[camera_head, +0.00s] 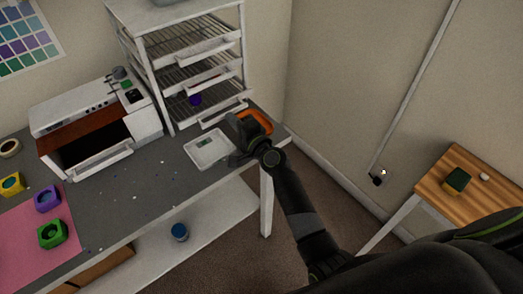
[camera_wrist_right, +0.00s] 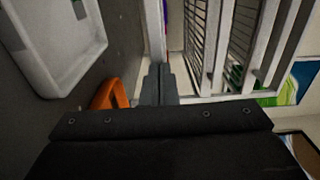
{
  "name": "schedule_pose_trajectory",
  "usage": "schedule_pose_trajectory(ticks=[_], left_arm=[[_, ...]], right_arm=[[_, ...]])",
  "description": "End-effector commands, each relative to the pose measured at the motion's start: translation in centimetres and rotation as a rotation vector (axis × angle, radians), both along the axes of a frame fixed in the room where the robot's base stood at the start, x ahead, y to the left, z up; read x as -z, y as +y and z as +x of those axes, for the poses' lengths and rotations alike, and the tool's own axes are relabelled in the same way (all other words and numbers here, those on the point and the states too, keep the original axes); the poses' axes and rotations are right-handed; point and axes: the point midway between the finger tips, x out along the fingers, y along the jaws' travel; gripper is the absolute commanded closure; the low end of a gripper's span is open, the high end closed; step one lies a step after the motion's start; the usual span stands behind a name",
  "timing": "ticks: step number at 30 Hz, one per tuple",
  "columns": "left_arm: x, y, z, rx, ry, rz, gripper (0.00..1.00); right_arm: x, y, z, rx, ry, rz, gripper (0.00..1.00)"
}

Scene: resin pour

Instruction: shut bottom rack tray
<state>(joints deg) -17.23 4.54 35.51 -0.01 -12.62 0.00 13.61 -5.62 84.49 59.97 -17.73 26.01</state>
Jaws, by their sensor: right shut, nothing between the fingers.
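The white wire rack (camera_head: 158,75) stands at the back of the grey bench, with several pull-out trays. The bottom rack tray (camera_head: 222,114) shows its white front bar a little out from the rack's front; how far it is open is hard to tell. A purple object (camera_head: 195,99) is inside at that level. My right gripper (camera_head: 236,128) is shut and empty, low over the bench just in front of the tray's right end. In the right wrist view its closed fingertips (camera_wrist_right: 158,84) point toward the rack (camera_wrist_right: 215,45); contact is unclear. My left gripper is out of view.
An orange-handled object (camera_head: 262,120) lies right beside my right gripper, also in the wrist view (camera_wrist_right: 112,94). A white oven-like machine (camera_head: 75,112) stands left. The bench's right edge is close.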

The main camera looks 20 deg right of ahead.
Motion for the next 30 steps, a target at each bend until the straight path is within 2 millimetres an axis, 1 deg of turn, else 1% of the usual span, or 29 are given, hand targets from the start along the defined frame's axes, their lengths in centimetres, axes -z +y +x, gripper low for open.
schedule_pose_trajectory(ticks=[1, 6, 12, 17, 30], left_arm=[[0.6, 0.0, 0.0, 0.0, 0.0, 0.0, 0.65], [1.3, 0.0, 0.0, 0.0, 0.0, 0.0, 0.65], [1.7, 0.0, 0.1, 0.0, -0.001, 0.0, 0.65], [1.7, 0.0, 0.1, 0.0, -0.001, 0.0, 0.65], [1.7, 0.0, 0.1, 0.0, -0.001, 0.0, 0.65]], right_arm=[[0.2, 0.4, 1.0, -0.001, -0.003, -0.002, 1.0], [0.2, 1.2, 3.4, -0.001, -0.001, -0.002, 1.0], [0.1, 1.8, 4.9, 0.0, 0.001, -0.001, 1.0], [-0.1, 1.9, 5.2, 0.0, -0.001, -0.001, 1.0], [-0.4, 1.9, 5.3, 0.002, -0.008, 0.002, 1.0]])
